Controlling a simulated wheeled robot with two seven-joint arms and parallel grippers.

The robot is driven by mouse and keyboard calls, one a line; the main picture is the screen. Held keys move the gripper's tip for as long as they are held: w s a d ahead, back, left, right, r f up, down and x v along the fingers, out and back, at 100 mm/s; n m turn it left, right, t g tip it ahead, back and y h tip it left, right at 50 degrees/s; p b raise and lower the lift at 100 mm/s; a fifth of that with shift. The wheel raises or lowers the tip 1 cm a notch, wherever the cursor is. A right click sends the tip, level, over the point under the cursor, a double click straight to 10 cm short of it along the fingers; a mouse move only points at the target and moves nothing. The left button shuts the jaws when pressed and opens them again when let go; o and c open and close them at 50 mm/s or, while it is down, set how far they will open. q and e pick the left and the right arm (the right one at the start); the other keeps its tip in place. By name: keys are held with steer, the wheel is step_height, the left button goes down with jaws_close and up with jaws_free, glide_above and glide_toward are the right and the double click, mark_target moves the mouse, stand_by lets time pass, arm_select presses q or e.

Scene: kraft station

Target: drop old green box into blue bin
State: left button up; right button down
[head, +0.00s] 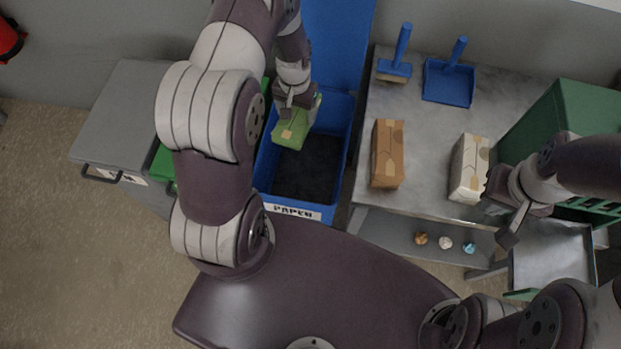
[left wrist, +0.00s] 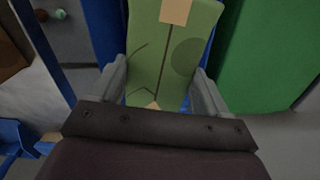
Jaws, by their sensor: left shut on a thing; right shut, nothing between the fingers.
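The green box (head: 292,131) is held by my left gripper (head: 297,102) over the open blue bin (head: 345,127), which bears a "PAPER" label on its front. In the left wrist view the green box (left wrist: 168,55) lies between the two fingers of my left gripper (left wrist: 160,92), with a tan tape patch on it. The bin's dark inside shows below the box. My right gripper (head: 507,215) is shut and empty, beside the white patterned box at the table's right side.
A grey table (head: 425,118) right of the bin holds a brown box (head: 387,153), a white patterned box (head: 469,168), a blue brush (head: 396,66) and a blue dustpan (head: 448,83). Small balls (head: 445,243) lie on the lower shelf. A grey bin (head: 120,110) stands left.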

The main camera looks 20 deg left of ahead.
arm_select(q)
steer(key=shift+d+f, duration=0.1)
steer(key=shift+f, duration=0.4)
step_height(320, 180, down, 4)
steer(key=b, duration=0.4)
steer(key=shift+d+f, duration=0.1)
steer(key=shift+f, duration=0.15)
steer(key=shift+f+b, duration=0.1)
steer(key=shift+b, duration=0.25)
steer(key=o, duration=1.1)
steer(key=shift+o, duration=0.2)
step_height(320, 180, up, 13)
